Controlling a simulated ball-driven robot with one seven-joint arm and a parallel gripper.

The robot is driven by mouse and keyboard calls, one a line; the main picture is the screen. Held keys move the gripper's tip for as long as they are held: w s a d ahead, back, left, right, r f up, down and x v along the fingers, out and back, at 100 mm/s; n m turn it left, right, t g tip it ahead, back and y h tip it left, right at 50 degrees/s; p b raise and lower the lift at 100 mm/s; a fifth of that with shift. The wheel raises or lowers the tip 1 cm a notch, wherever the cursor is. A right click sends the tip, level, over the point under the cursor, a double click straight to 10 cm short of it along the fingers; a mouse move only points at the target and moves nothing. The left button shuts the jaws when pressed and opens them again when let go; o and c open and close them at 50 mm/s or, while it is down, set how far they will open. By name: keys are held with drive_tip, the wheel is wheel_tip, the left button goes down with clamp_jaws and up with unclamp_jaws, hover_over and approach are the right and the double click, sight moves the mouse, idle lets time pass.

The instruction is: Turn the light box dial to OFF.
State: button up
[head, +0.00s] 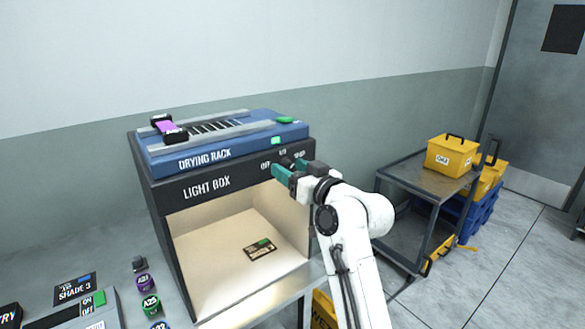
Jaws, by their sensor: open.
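The light box (180,252) is a dark-framed box with a lit cream interior, standing on the table. Its upper front panel carries the words LIGHT BOX and, at the right, the dial (287,163) with position labels around it. The first label looks like OFF; the other labels are small and partly hard to read. My gripper (284,172), with teal fingertips, is open at the dial, in front of the panel's right end. The fingers partly cover the dial, so its pointer setting and any contact cannot be told.
A blue drying rack (195,158) lies on top of the box, with a purple-and-black item (167,128) on it. A dark card (259,250) lies inside the box. Small labelled jars (150,305) stand at lower left. A grey cart (405,177) with a yellow case (451,156) stands at right.

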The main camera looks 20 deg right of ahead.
drive_tip(key=c, duration=1)
drive_tip(key=shift+c, duration=0.2)
